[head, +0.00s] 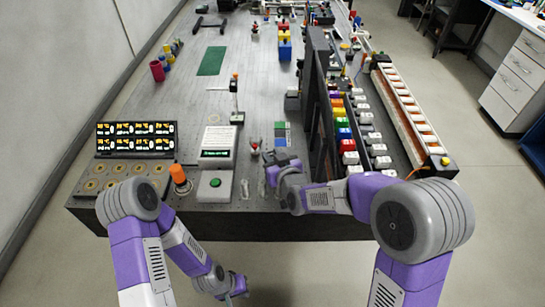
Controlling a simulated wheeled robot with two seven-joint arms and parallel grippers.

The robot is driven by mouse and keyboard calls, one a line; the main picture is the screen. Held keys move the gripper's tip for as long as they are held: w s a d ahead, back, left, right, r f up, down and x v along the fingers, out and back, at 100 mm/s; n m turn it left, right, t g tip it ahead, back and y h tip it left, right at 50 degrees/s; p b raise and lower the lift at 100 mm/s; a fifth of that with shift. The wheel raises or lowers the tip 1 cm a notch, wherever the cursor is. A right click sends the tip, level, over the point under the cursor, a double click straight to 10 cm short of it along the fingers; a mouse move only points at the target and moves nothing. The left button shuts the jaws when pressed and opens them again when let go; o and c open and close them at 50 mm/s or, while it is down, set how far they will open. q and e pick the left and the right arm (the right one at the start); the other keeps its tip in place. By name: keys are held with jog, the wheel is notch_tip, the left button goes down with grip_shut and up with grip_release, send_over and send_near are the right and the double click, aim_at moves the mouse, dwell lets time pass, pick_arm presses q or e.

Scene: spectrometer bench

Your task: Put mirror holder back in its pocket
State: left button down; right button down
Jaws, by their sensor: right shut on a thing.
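My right gripper (275,172) is over the front middle of the bench, its arm coming in from the right. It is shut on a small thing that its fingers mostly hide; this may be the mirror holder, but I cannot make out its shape. I cannot pick out the pocket for certain. My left gripper (238,287) hangs low in front of the bench's front edge, clear of the bench; its fingers are too small to read.
A white box with a green button (215,187), an orange-topped knob (179,176) and a lit display panel (135,137) stand at the front left. A tall dark panel (316,95) and rows of coloured blocks (344,133) stand right of my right gripper. The bench's left middle (170,98) is clear.

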jog(key=shift+f, duration=0.15)
jog(key=c, duration=0.9)
grip_release()
